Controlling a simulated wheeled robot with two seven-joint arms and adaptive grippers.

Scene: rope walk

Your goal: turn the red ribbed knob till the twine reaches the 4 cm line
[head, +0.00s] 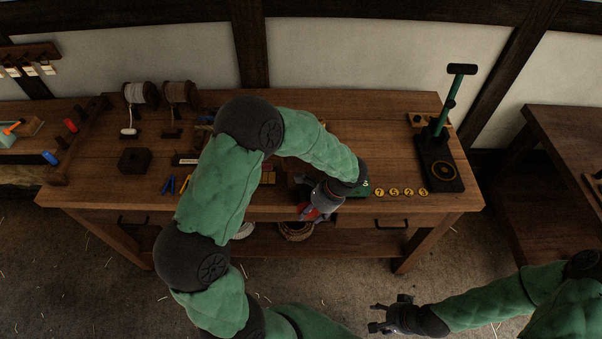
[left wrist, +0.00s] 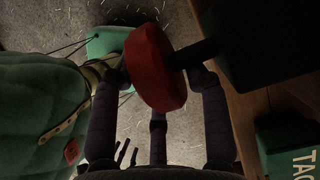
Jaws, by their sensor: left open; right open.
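The red ribbed knob (left wrist: 153,72) shows in the left wrist view on a dark shaft (left wrist: 196,53). Part of it also shows in the head view as a small red patch (head: 311,214) at the bench's front edge. My left gripper (left wrist: 160,78) is open, with its fingers on either side of the knob; I cannot tell whether they touch it. In the head view my left gripper (head: 317,208) covers most of the knob. My right gripper (head: 384,317) is open and empty, low in front of the bench. I cannot make out the twine or the 4 cm line.
A green TAG box (left wrist: 285,150) is beside the knob. Yellow numbered discs (head: 401,191) lie on the bench (head: 330,108) right of my left gripper. A green-posted stand (head: 438,160) is at the right end. Two spools (head: 140,94) stand at the back left.

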